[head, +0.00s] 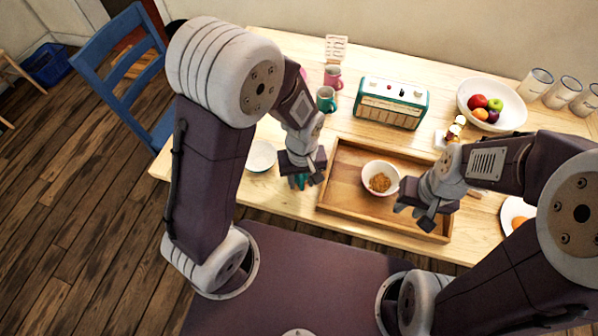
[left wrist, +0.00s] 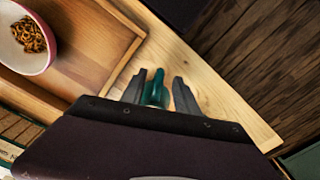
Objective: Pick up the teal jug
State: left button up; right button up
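The teal jug (head: 300,182) is mostly hidden under my left gripper (head: 306,180) in the head view, on the front part of the table left of the wooden tray. In the left wrist view the jug (left wrist: 155,90) stands between the two fingers of my left gripper (left wrist: 159,92). The fingers are apart, one on each side of it, and a narrow gap shows on the right side. My right gripper (head: 416,215) is over the tray's right part, with its fingers apart and nothing seen between them.
The wooden tray (head: 335,190) holds a bowl (head: 369,169) of brown food. A white bowl (head: 261,155) stands left of my left gripper. A teal mug (head: 326,101), pink mug (head: 333,79), radio (head: 391,103) and fruit bowl (head: 507,112) stand farther back. A blue chair (head: 122,72) is at left.

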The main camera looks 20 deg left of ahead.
pick_arm(q)
jog(key=f, duration=0.4)
jog(key=shift+w+f+b, duration=0.2)
jog(key=shift+f+b, duration=0.15)
jog(key=shift+f, duration=0.05)
jog(key=shift+s, duration=0.1)
grip_shut()
jog(key=shift+r, duration=0.1)
dwell(0.8)
